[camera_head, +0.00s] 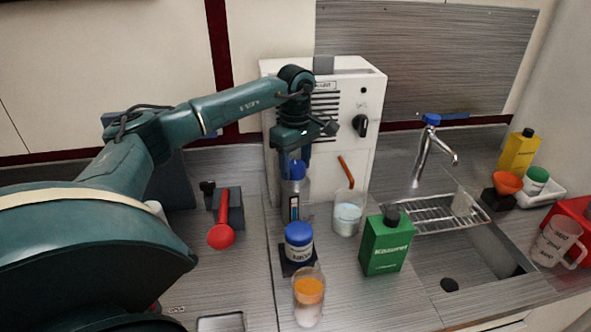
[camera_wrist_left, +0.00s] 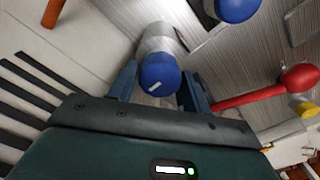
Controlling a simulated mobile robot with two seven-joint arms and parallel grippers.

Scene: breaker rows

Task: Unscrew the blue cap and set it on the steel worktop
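A clear bottle (camera_head: 295,192) with a blue cap (camera_head: 297,170) stands upright in front of the white machine. My left gripper (camera_head: 294,158) is above it, pointing down. In the left wrist view the blue cap (camera_wrist_left: 160,76) lies between the two fingers (camera_wrist_left: 160,88). The fingers are apart, one on each side of the cap; I cannot tell if either touches it. A white jar (camera_head: 299,252) with another blue cap (camera_head: 298,233) stands nearer on the steel worktop (camera_head: 345,290). My right gripper is not in view.
A glass beaker (camera_head: 347,218) with an orange stick and a green box-shaped bottle (camera_head: 386,246) stand to the right. A cup with orange contents (camera_head: 308,291) is in front. A red ball-ended handle (camera_head: 222,235) is at left. The sink (camera_head: 465,268) is at right.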

